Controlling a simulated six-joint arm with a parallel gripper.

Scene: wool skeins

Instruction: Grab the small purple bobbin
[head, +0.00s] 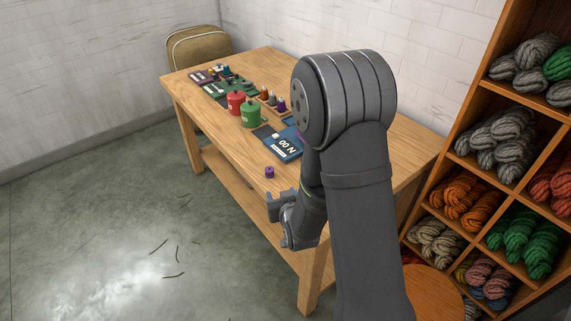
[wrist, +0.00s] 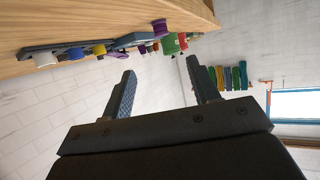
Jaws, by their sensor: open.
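The small purple bobbin (head: 269,172) stands alone on the wooden table (head: 232,165) near its front edge in the head view. In the wrist view, where the table appears at the top, a purple bobbin (wrist: 160,27) that looks like the same one shows above the space between the fingers. My gripper (head: 278,222) is beyond the table's front edge, apart from and lower in the picture than the bobbin. In the wrist view my gripper (wrist: 160,72) has its two fingers spread with nothing between them.
A blue card (head: 283,145) marked with characters lies behind the bobbin. A red container (head: 236,103) and a green one (head: 251,115) stand farther back, with several small spools around. Shelves of wool skeins (head: 495,140) stand at right. The table around the bobbin is clear.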

